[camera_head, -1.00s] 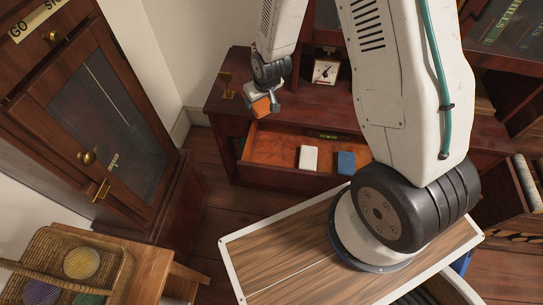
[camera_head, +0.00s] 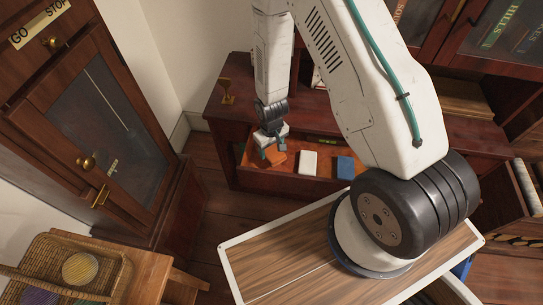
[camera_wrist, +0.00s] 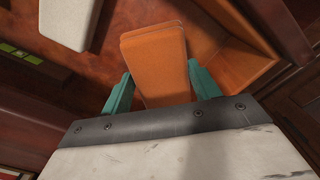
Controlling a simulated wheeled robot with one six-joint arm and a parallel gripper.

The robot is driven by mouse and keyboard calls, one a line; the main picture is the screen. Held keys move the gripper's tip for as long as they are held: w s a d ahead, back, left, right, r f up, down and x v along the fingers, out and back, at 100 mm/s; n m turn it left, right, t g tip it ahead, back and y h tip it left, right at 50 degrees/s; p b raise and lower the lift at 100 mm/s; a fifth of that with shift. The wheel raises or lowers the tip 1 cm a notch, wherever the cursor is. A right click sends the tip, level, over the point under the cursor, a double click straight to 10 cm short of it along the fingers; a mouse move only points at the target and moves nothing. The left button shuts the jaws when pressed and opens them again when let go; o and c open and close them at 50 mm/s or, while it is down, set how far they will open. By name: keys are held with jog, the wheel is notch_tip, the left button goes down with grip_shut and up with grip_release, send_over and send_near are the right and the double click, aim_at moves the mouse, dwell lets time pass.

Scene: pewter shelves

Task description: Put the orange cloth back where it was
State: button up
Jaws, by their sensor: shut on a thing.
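The orange cloth (camera_head: 278,158) is a folded pad between the teal fingers of my gripper (camera_head: 272,147), over the left part of the open drawer (camera_head: 327,163). In the wrist view the cloth (camera_wrist: 155,60) sits between both fingers of my gripper (camera_wrist: 160,88), with the drawer's orange-brown inside and a side wall (camera_wrist: 242,65) beyond it. I cannot tell whether the cloth touches the drawer floor. A white folded cloth (camera_head: 308,161) and a blue one (camera_head: 345,165) lie in the drawer to its right.
A brass object (camera_head: 227,88) stands on the desk top at left. A glazed cabinet (camera_head: 100,110) is at the left, and a wicker basket (camera_head: 110,260) sits on a wooden stand at lower left.

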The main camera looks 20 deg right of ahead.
jog(key=shift+f, duration=2.75)
jog(key=o, duration=1)
jog(key=shift+c, duration=0.2)
notch_tip(320, 180, up, 12)
jog(key=shift+r, duration=0.15)
notch_tip(320, 180, up, 14)
notch_tip(320, 180, up, 12)
jog(key=m, duration=0.1)
send_over(271, 156)
jog(key=s+d, duration=0.2)
jog(key=d, duration=0.1)
jog(key=s+d+r+m+t, duration=0.1)
jog(key=s+r, duration=1.4)
jog(key=s, duration=0.3)
jog(key=shift+s+d+r, duration=0.15)
jog(key=shift+s+d, duration=0.05)
